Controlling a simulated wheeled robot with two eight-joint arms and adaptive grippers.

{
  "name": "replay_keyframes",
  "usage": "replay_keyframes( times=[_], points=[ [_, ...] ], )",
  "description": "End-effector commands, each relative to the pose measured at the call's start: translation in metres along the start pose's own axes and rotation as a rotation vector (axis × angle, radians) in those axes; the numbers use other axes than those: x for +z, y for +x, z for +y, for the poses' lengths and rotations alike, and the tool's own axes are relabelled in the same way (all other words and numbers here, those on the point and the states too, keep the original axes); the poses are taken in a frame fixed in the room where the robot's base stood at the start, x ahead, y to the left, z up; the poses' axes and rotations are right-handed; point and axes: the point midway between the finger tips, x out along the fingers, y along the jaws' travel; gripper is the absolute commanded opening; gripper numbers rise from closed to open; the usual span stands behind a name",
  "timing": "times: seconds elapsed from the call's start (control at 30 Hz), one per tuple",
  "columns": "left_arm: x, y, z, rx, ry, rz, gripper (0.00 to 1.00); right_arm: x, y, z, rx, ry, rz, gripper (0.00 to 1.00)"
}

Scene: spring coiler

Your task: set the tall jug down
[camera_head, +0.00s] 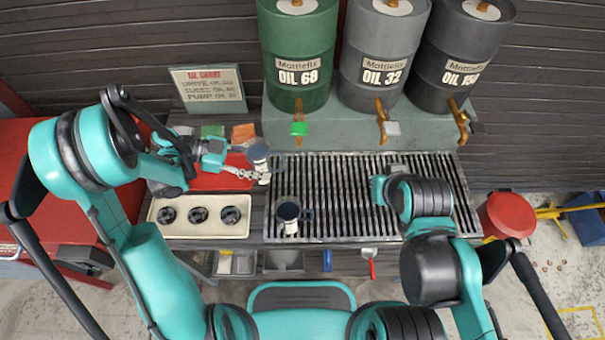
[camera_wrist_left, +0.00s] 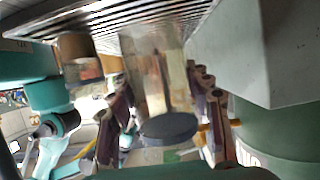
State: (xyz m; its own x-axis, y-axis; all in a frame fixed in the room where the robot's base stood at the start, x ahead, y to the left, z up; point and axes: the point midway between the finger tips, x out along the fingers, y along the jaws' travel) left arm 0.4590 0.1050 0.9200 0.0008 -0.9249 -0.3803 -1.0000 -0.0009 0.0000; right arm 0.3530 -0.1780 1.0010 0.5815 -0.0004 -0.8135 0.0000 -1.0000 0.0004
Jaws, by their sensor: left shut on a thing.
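The tall jug (camera_head: 259,153) is grey-blue and is held by my left gripper (camera_head: 262,174) near the left end of the slatted grate. In the left wrist view the jug (camera_wrist_left: 160,75) stands out pale and blurred between the two fingers of the gripper (camera_wrist_left: 160,105), with a dark round end (camera_wrist_left: 170,128). I cannot tell if its base touches anything. A second, dark jug (camera_head: 289,212) with a handle is on the grate (camera_head: 345,205), apart from the gripper. My right arm reaches over the grate's right part, and its gripper is hidden.
A pale tray (camera_head: 180,229) with several dark round parts lies left of the grate. The middle of the grate is clear.

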Motion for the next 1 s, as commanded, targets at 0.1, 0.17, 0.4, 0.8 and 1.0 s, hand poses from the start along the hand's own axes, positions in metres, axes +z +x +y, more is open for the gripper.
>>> replay_keyframes(
  times=[0.1,0.17,0.4,0.8,1.0],
  points=[
    [-0.012,0.035,0.002,0.006,0.003,0.000,0.11,0.005,0.008,0.000,0.000,0.000,0.000,0.00],
    [-0.019,0.050,0.001,0.006,0.003,0.000,0.11,0.008,0.011,0.000,0.000,0.000,0.000,0.00],
    [-0.038,0.093,0.001,0.002,0.001,0.001,0.11,0.013,0.018,0.000,0.000,0.000,0.000,0.00],
    [-0.008,0.113,0.000,-0.001,0.000,0.000,0.11,0.026,0.036,0.000,0.000,0.000,0.000,0.00],
    [-0.009,0.113,0.000,-0.001,0.000,0.000,0.11,0.025,0.034,0.000,0.000,0.000,0.000,0.00]
  ],
)
